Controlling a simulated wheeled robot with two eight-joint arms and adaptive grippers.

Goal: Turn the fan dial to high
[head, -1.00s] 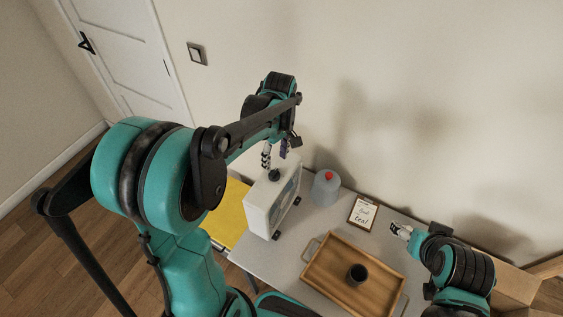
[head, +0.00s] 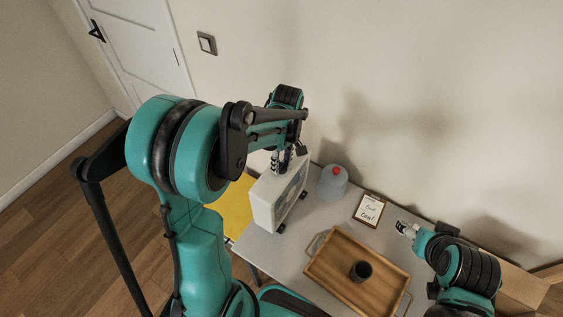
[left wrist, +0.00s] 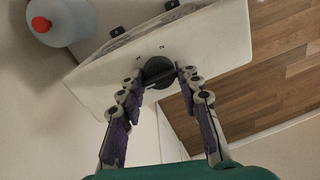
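The fan (head: 264,204) is a white upright box near the left end of the grey table. Its black dial (left wrist: 159,72) is on its top face in the left wrist view, with small marks beside it that are too small to read. My left gripper (head: 281,162) is at the top of the fan, pointing down. In the left wrist view, the left gripper's fingertips (left wrist: 159,78) are apart, one on each side of the dial and very close to it; I cannot tell whether they touch it. My right gripper (head: 406,229) is over the table's right part, away from the fan; its opening is too small to judge.
A grey jug with a red cap (head: 332,184) stands right of the fan. A small framed sign (head: 369,210) is behind a wooden tray (head: 330,272) holding a dark cup (head: 361,271). A yellow surface (head: 235,209) lies left of the fan. The wall is close behind.

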